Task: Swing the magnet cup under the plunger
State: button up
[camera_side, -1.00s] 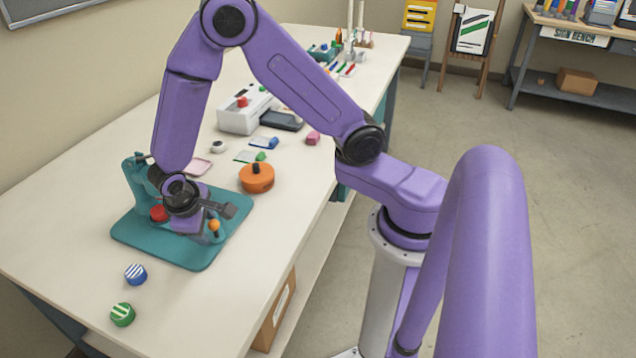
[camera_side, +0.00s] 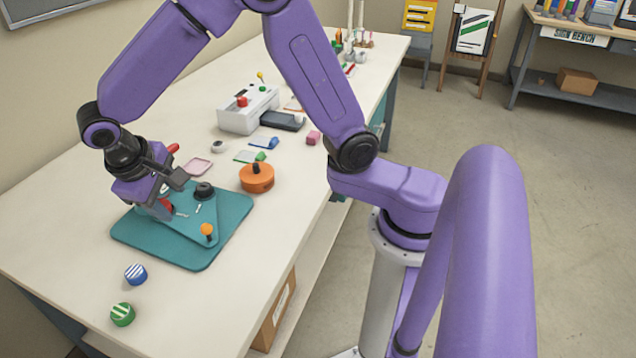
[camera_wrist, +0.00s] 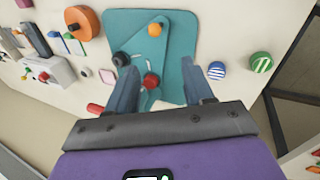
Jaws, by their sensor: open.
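The teal press base (camera_side: 185,256) lies on the bench at the left. On it is a teal swing plate with an orange knob (camera_side: 207,229) at its front corner and a dark round cup (camera_side: 204,190) at its far corner; both also show in the wrist view, the knob (camera_wrist: 154,29) and the cup (camera_wrist: 121,59). A round red piece (camera_wrist: 151,79) sits between my fingers in the wrist view, apart from them. I cannot tell which part is the plunger. My gripper (camera_wrist: 160,72) is open and empty at the press's left side, hiding part of it in the side view.
A red handle end (camera_side: 173,148) sticks out behind my gripper. A blue striped button (camera_side: 136,273) and a green striped one (camera_side: 122,314) lie in front. An orange round tool (camera_side: 257,178) stands right of the press, with a white laminator (camera_side: 247,110) farther back.

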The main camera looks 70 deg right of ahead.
jog(key=s+d+r+n+y, duration=0.1)
jog(key=s+d+n, duration=0.4)
jog(key=s, duration=0.7)
jog(key=s+d+r+n+y, duration=0.1)
jog(key=s+d+n+y, duration=0.2)
jog(key=s, duration=0.9)
jog(key=shift+s+d+n+y, duration=0.3)
jog(key=shift+d+n, duration=0.75)
jog(key=shift+n, duration=0.35)
jog(key=shift+r, duration=0.1)
jog(key=shift+c, duration=0.4)
